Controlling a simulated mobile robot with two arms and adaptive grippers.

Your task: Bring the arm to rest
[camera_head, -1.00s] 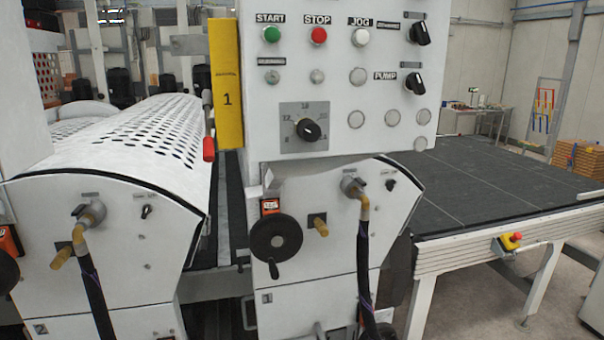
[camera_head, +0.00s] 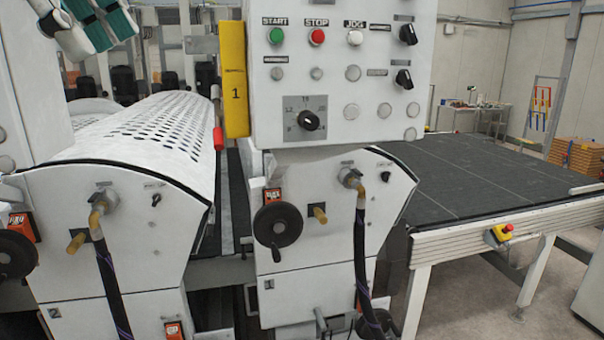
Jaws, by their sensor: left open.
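My left gripper (camera_head: 102,28) shows at the top left edge of the head view, with teal fingers beside a white body. It is open, with nothing seen between its fingers. It is in front of the left part of the machine, left of the yellow plate (camera_head: 234,80) marked 1. Part of the gripper and arm is cut off by the picture edge. My right gripper is not in view.
A white control panel (camera_head: 345,110) with buttons and knobs stands at the centre. A perforated cover (camera_head: 140,135) is on the left, a black handwheel (camera_head: 278,225) below the panel. A dark conveyor bed (camera_head: 480,190) extends right, with an emergency stop (camera_head: 506,229) on its side.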

